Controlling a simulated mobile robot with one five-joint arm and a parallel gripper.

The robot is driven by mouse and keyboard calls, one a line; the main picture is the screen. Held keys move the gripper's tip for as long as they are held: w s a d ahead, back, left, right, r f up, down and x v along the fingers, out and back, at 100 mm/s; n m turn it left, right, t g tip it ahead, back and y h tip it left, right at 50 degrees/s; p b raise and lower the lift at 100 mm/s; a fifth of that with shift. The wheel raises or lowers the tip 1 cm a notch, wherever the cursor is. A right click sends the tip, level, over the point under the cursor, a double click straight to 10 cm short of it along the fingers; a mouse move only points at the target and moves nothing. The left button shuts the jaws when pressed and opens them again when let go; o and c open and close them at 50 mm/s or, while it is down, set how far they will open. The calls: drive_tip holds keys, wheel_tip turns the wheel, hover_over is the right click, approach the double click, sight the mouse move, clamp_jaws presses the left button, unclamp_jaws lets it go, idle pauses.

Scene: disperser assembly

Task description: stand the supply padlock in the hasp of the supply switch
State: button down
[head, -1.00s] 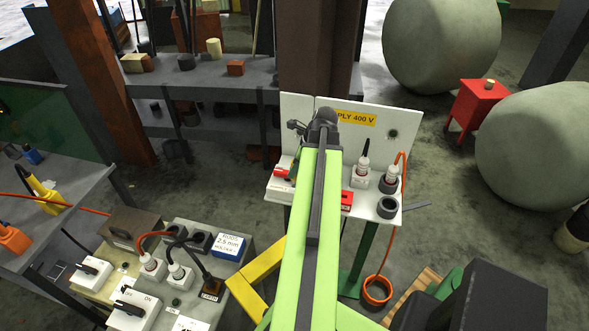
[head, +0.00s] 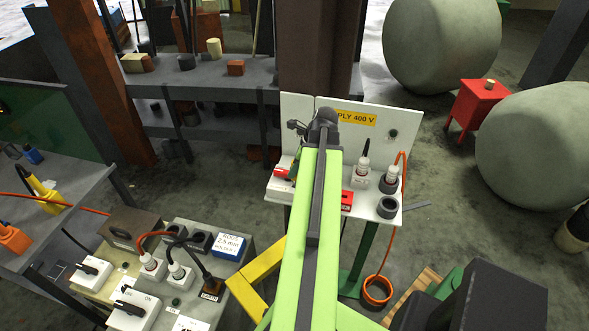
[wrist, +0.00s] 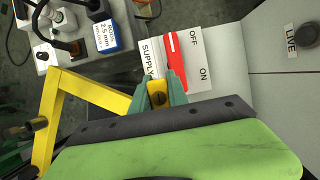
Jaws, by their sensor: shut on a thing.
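The supply switch (wrist: 205,55) in the wrist view is a white plate lettered OFF and ON, with a SUPPLY label and a red handle (wrist: 175,58). My gripper (wrist: 161,88) has green fingers, close in front of the handle's near end. It is shut on a small yellow body with a dark round spot, the supply padlock (wrist: 158,97). I cannot make out the shackle or the hasp, nor whether the padlock touches the switch.
The white supply panel (head: 388,150) rises behind the shelf, which bears plugs (head: 361,180) and an orange cable (head: 402,165). A LIVE label (wrist: 291,40) and dark knob (wrist: 305,36) are on the panel. A grey box (head: 180,285) with plugs stands lower left.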

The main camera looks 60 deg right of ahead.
drive_tip(key=shift+f, duration=0.2)
drive_tip(key=shift+f+b, duration=0.3)
drive_tip(key=shift+b, duration=0.2)
drive_tip(key=shift+f+b, duration=0.65)
drive_tip(key=c, duration=1.2)
unclamp_jaws()
drive_tip(key=shift+r, duration=0.1)
drive_tip(key=p+v, duration=1.6)
drive_tip(key=v, duration=0.1)
drive_tip(key=shift+s+r, duration=0.15)
drive_tip(key=shift+r, duration=0.05)
